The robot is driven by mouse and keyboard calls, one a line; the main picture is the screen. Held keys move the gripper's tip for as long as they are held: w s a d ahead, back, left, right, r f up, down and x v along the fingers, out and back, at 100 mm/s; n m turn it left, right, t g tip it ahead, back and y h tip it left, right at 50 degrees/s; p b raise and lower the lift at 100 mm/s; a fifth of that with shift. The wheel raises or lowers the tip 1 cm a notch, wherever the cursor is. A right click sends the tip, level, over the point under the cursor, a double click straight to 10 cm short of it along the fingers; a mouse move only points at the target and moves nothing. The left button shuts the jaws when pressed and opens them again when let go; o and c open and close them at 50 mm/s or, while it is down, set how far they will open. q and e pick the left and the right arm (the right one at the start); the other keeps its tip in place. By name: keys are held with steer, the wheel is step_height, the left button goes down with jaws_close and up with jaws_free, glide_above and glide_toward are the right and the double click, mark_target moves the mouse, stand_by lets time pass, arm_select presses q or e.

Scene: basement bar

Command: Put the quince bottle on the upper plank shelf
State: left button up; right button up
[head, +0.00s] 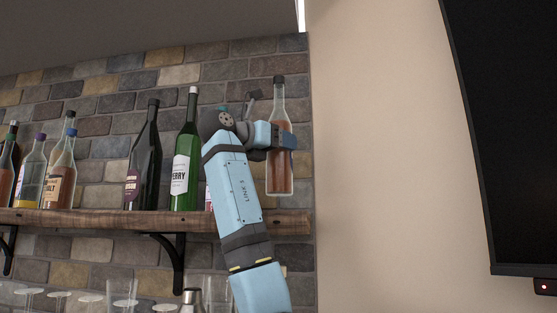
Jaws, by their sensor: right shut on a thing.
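My right gripper (284,141) is shut on the quince bottle (279,178), a clear bottle with amber-brown liquid and a dark cap. I see no readable label on it. The bottle is upright. Its base shows a little above the right end of the plank shelf (290,222) in the head view; I cannot tell whether it is over the plank or in front of it. My right arm covers part of the shelf and of a bottle behind it. My left gripper is not in view.
A green bottle (186,160) and a dark bottle (144,165) stand on the plank, left of my arm. Several smaller bottles stand at the far left. Glasses (122,295) and a metal-topped shaker (192,299) are below. A dark screen (515,130) hangs at right.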

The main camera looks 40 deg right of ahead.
mark_target(270, 158)
step_height(270, 158, down, 3)
steer(key=shift+s+r, duration=0.1)
steer(key=shift+f, duration=0.4)
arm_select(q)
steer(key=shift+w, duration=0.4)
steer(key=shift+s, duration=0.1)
arm_select(e)
steer(key=shift+f, duration=0.15)
steer(key=o, duration=1.4)
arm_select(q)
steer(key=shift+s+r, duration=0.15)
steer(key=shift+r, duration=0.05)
arm_select(e)
steer(key=shift+o, duration=1)
